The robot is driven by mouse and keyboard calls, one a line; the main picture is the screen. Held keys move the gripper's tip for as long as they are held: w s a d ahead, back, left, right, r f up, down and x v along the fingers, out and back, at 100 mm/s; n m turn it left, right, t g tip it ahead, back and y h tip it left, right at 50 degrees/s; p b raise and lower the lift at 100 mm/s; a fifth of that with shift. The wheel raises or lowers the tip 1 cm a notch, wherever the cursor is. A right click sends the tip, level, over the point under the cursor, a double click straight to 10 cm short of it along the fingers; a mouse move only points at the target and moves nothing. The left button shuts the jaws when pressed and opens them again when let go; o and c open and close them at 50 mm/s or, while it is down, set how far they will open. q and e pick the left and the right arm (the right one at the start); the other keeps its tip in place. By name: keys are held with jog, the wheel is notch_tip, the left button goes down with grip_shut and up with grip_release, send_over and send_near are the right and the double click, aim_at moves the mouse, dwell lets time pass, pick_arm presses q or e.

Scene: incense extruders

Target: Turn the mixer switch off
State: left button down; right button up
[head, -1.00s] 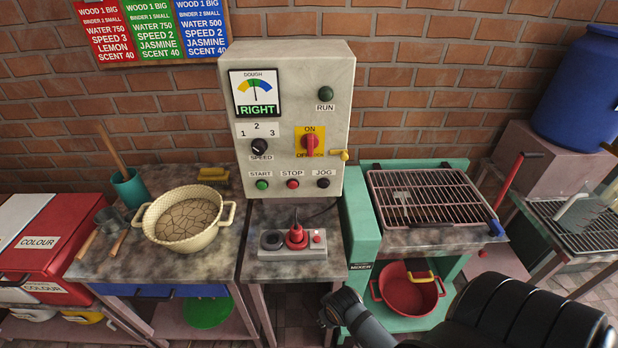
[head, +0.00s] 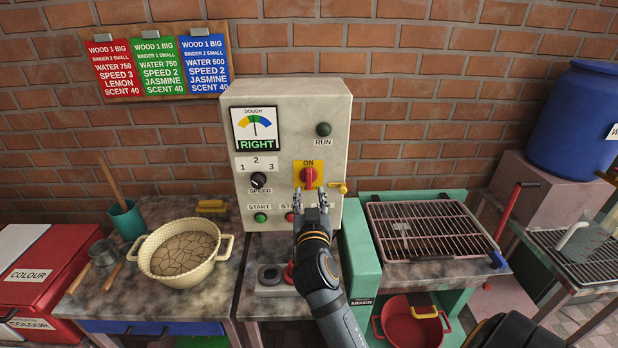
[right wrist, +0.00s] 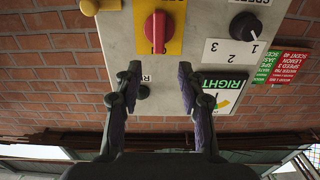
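The mixer switch (head: 308,177) is a red rotary knob on a yellow plate on the pale control box (head: 281,104). Its bar stands upright, in line with the ON label above it. The lower OFF label is hidden by my gripper. In the right wrist view, which is upside down, the red knob (right wrist: 157,30) also shows upright. My right gripper (head: 311,195) is in front of the box, just below the knob. Its two fingers are spread and empty in the right wrist view (right wrist: 159,70), apart from the knob. My left gripper is not in view.
A yellow padlock-like piece (head: 339,188) sits right of the switch. The speed dial (head: 258,180) is to its left, and start (head: 260,217) and stop buttons are below. A green-framed rack (head: 430,225) stands right; a cream pot (head: 180,255) stands left.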

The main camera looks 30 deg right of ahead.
aim_at(309, 176)
jog(key=p+x, duration=0.1)
jog(key=x, duration=0.8)
jog(key=shift+d, duration=0.1)
grip_shut()
